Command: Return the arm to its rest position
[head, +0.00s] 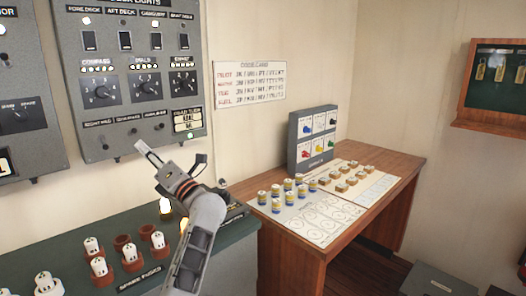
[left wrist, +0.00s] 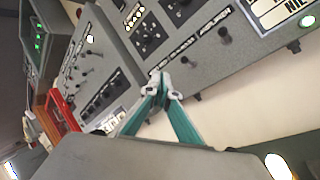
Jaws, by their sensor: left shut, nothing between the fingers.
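My left arm comes up from the bottom of the head view. Its gripper (head: 143,149) is in front of the wall below the grey deck lights panel (head: 152,84), above the dark green counter. In the left wrist view the teal fingers of my left gripper (left wrist: 161,80) meet at their tips, shut with nothing between them. The tips appear in front of the lower part of a grey panel (left wrist: 205,62) with knobs and toggles; I cannot tell the gap. My right gripper is not in view.
The green counter (head: 222,238) holds several white plugs in red-brown sockets at lower left. The wooden desk (head: 398,186) to the right carries small cans, wooden blocks and a grey box (head: 292,150) with coloured parts. A key cabinet (head: 468,122) hangs at far right.

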